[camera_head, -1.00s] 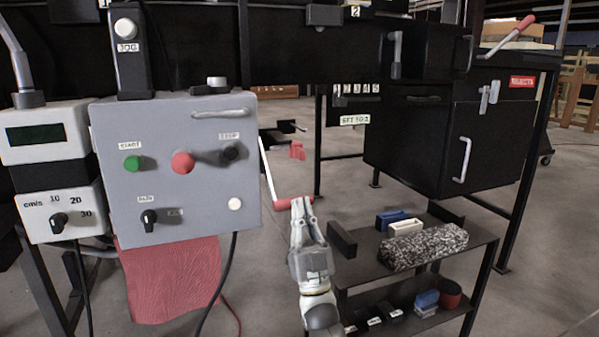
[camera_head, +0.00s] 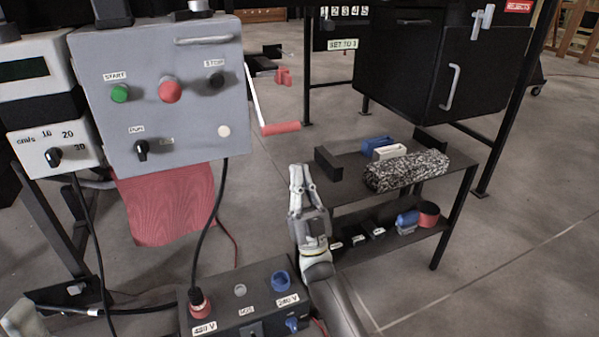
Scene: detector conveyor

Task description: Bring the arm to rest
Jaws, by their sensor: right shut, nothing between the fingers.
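My right gripper (camera_head: 298,172) is in the middle of the view, pointing up and away, its fingers together and empty. My right arm runs down from it to the bottom edge. The gripper is below the red crank handle (camera_head: 281,128) at the right side of the grey control panel (camera_head: 190,125), with a gap between them. It is left of the dark shelf cart (camera_head: 350,190). My left gripper does not show; a pale piece at the bottom left corner looks like part of my left arm.
A dark voltage box (camera_head: 235,308) with a plugged-in cable stands at the bottom, left of my right arm. The cart carries a speckled block (camera_head: 405,170) and small blocks. A black reject cabinet (camera_head: 425,65) stands behind. Floor at the lower right is clear.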

